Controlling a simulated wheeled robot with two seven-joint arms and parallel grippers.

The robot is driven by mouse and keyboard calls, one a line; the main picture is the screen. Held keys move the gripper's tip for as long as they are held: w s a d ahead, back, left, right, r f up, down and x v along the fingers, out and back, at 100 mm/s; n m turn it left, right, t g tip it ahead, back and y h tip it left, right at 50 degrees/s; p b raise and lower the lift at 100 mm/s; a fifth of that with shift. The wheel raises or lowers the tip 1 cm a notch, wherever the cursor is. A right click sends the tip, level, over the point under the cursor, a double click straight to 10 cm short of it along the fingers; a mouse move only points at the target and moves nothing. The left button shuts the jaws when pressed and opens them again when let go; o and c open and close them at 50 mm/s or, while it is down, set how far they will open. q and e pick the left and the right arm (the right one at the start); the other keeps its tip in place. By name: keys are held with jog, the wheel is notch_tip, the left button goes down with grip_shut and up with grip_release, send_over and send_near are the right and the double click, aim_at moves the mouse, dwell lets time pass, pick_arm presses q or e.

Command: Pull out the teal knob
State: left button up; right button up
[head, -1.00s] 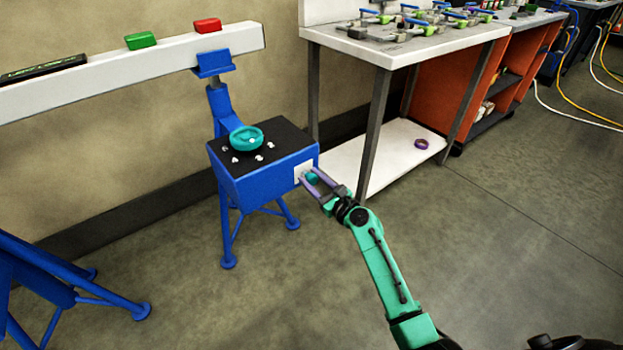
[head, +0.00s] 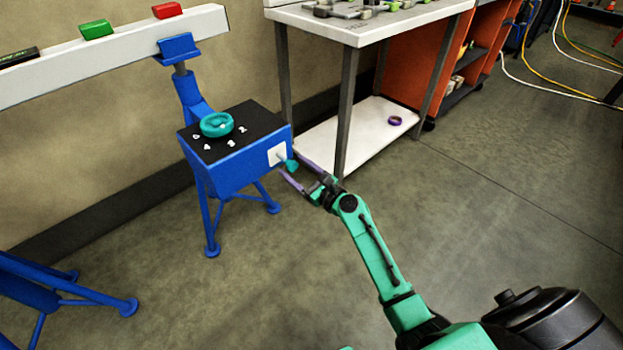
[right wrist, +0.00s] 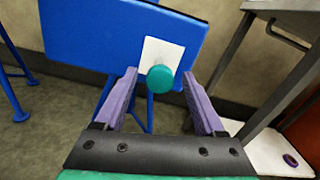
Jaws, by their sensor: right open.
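The teal knob (head: 292,166) stands out on a short stem from a white plate (head: 276,155) on the side of a blue box (head: 235,168). In the right wrist view the knob (right wrist: 160,79) shows as a round teal face in front of the white plate (right wrist: 165,53). My right gripper (head: 299,173) is open, with its purple fingers apart on either side of the knob. In the right wrist view there are gaps between the knob and both fingers (right wrist: 159,88). The stem is hidden behind the knob there. My left gripper is not in view.
A teal dial (head: 216,124) sits on the box's black top, beside white numbers. A white-topped table (head: 365,30) with a low shelf (head: 350,135) stands just right of the box. A white beam (head: 120,55) runs behind. The floor in front is clear.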

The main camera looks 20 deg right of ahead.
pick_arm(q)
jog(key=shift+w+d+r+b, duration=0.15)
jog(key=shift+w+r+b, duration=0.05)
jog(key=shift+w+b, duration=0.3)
pick_arm(e)
jog(key=v, duration=1.3)
jog(key=shift+s, duration=0.3)
jog(key=shift+d+f, duration=0.1)
